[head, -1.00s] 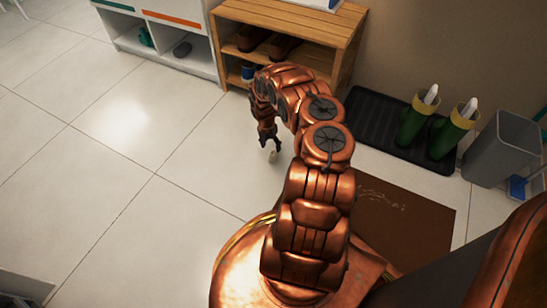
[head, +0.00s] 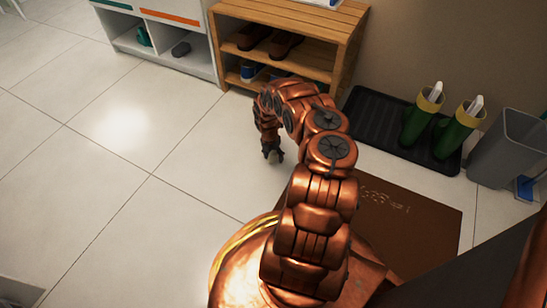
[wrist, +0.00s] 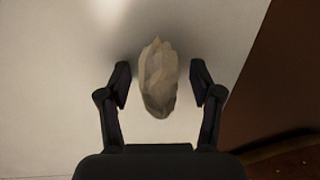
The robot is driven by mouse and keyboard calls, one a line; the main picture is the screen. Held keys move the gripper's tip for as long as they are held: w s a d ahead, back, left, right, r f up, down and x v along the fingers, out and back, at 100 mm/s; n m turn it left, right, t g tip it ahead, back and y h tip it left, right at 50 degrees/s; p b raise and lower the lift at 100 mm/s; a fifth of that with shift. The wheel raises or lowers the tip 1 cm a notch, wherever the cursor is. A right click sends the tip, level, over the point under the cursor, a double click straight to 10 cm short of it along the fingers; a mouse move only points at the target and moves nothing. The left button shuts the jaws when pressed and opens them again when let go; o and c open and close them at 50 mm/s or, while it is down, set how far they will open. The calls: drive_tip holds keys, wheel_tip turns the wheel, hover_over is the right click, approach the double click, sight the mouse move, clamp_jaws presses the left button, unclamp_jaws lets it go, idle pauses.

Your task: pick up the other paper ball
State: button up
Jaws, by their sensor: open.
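The paper ball (wrist: 158,82) is a crumpled pale beige lump in the wrist view, on the light tiled floor. My gripper (wrist: 159,84) is open, with one finger on each side of the ball and a gap on both sides. In the head view my gripper (head: 272,153) points down close to the floor. The ball cannot be made out there, behind or under the gripper.
A brown doormat (head: 425,222) lies right of my gripper. A wooden shoe rack (head: 338,62) stands behind it. A black tray (head: 373,120) holds green boots (head: 424,118), beside a grey bin (head: 508,150). The tiled floor at left is clear.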

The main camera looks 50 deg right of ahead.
sight(274, 153)
drive_tip(key=shift+c, duration=0.4)
drive_tip(key=c, duration=0.9)
drive_tip(key=shift+r, duration=0.1)
wheel_tip(274, 153, up, 4)
drive_tip(key=p, duration=0.2)
drive_tip(key=shift+f+p, duration=0.25)
drive_tip(key=shift+p, duration=0.1)
drive_tip(key=shift+s+a+r, duration=0.1)
drive_tip(key=shift+s+r, duration=0.05)
drive_tip(key=shift+s, duration=0.1)
drive_tip(key=s+a+p, duration=0.2)
drive_tip(key=s, duration=0.2)
drive_tip(key=s+a+p, duration=0.2)
drive_tip(key=s, duration=0.3)
drive_tip(key=s+a+r+p, duration=0.1)
drive_tip(key=s+a, duration=0.1)
drive_tip(key=s, duration=0.3)
drive_tip(key=shift+a+p, duration=0.35)
drive_tip(key=shift+p, duration=0.05)
